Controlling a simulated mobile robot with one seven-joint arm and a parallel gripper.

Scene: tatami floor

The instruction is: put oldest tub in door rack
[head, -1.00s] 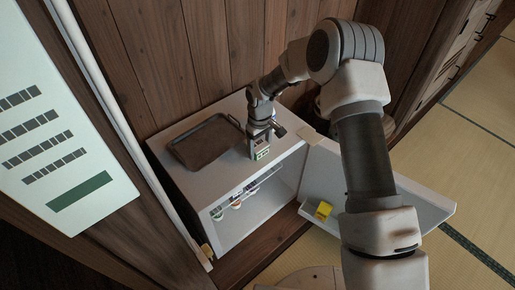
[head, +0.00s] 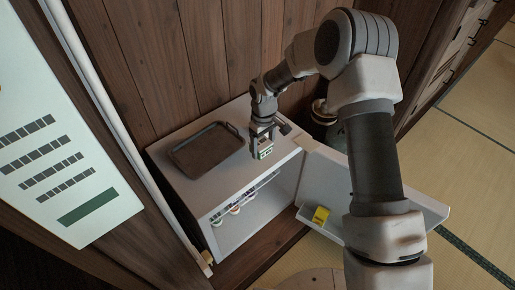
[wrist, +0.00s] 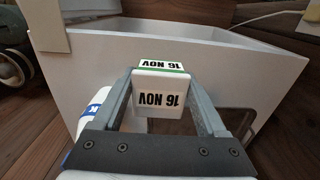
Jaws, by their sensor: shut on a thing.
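My gripper (head: 263,145) is shut on a small white tub (head: 265,154) with a green band, held at the front top edge of the small white fridge (head: 228,178). In the wrist view the tub (wrist: 158,98) sits between the two fingers, its labels reading 16 NOV upside down. Other tubs (head: 235,210) stand in a row inside the fridge; their dates are too small to read. The fridge door (head: 385,190) hangs open to the right, with a yellow box (head: 320,215) at its inner side. My arm covers part of the door.
A dark tray (head: 207,148) lies on top of the fridge. A wooden wall (head: 215,50) stands close behind. A pale panel with printed rows (head: 60,150) is at the left. A white item with blue lettering (wrist: 97,105) shows beside the left finger. Tatami (head: 460,195) is open at the right.

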